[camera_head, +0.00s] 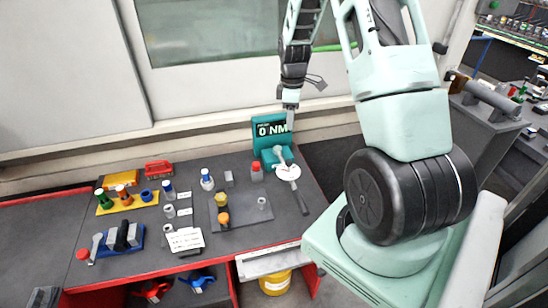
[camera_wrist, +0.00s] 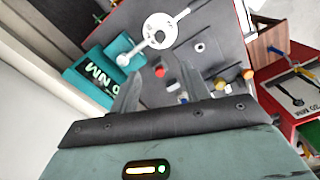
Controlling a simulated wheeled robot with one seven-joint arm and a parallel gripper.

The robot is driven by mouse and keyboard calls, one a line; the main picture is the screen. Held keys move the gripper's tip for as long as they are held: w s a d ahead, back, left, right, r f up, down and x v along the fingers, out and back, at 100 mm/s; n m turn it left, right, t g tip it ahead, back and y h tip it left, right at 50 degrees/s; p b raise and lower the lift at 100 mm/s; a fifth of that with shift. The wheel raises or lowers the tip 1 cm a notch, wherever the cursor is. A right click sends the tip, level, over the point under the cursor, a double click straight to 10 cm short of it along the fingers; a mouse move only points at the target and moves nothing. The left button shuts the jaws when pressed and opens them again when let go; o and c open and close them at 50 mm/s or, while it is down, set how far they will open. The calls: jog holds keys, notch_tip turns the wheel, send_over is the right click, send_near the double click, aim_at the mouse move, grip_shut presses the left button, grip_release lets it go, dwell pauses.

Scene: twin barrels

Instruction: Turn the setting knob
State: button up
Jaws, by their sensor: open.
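My gripper (camera_head: 290,112) hangs above the back right of the workbench, near a teal tester (camera_head: 265,137) whose display reads 0 NM. In the wrist view its two dark fingers (camera_wrist: 158,84) are apart with nothing held between them. The tester (camera_wrist: 105,68) also shows there, left of the fingers. A grey-and-white wrench-like tool (camera_head: 294,185) with a round white disc lies in front of the tester; the disc (camera_wrist: 160,31) shows beyond the fingers in the wrist view. I cannot tell for certain which part is the setting knob.
A grey plate (camera_head: 243,219) holds a yellow and an orange piece. A red-capped piece (camera_head: 257,173) stands near the tester. Blue-capped bottles, a yellow rack (camera_head: 128,202) and a blue tray (camera_head: 120,246) fill the left. The wall is close behind.

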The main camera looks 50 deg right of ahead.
aim_at(289, 161)
notch_tip(289, 161, down, 17)
jog(key=p, duration=0.4)
jog(key=shift+f+p, duration=0.15)
jog(key=shift+p, duration=0.25)
jog(key=shift+c, duration=0.4)
jog(key=c, duration=0.9)
